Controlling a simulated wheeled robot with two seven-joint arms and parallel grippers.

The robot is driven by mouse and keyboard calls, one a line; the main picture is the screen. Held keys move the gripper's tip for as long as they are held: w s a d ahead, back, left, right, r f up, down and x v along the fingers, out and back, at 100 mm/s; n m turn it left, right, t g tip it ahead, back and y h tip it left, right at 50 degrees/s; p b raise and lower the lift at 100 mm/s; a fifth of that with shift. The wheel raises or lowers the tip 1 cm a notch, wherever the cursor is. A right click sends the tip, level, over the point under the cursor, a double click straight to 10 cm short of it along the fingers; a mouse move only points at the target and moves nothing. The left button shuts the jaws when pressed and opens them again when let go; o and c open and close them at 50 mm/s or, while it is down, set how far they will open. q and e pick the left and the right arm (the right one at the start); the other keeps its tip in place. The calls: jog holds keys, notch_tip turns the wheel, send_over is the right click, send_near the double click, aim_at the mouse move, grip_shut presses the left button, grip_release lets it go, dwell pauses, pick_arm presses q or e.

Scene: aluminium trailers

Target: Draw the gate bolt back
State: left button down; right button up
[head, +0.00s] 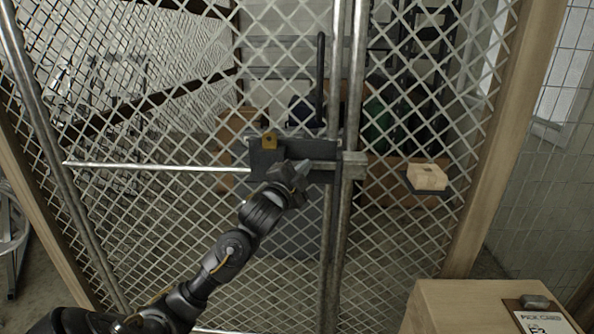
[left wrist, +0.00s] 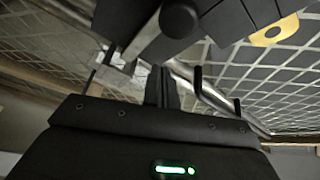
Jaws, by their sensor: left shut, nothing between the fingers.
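The wire-mesh gate (head: 180,215) stands upright in front of me, its bolt housing (head: 322,149) a dark plate on the right side of the gate. A brass tab (head: 268,141) sits at the plate's left end; it also shows in the left wrist view (left wrist: 272,32). A metal keeper (head: 354,165) is on the post to the right. My left gripper (head: 303,168) is shut and empty in front of the plate, hiding part of it. In the left wrist view, a dark round knob (left wrist: 180,18) is close beyond the fingertips (left wrist: 162,75); contact cannot be told. My right gripper is out of view.
A pale block (head: 427,175) rests on a small dark ledge right of the post. A box (head: 465,305) with a clipboard (head: 543,318) stands at lower right. A wooden post (head: 490,140) bounds the right side. Shelving and boxes are behind the mesh.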

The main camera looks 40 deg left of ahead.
pick_arm(q)
jog(key=b+v, duration=0.1)
jog(key=v, duration=0.9)
jog(key=shift+d+b, duration=0.15)
jog(key=shift+b, duration=0.25)
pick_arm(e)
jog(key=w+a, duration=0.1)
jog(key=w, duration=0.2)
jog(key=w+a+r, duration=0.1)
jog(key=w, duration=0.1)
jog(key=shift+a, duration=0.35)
pick_arm(q)
jog(key=shift+w+r, duration=0.1)
jog(key=shift+r, duration=0.05)
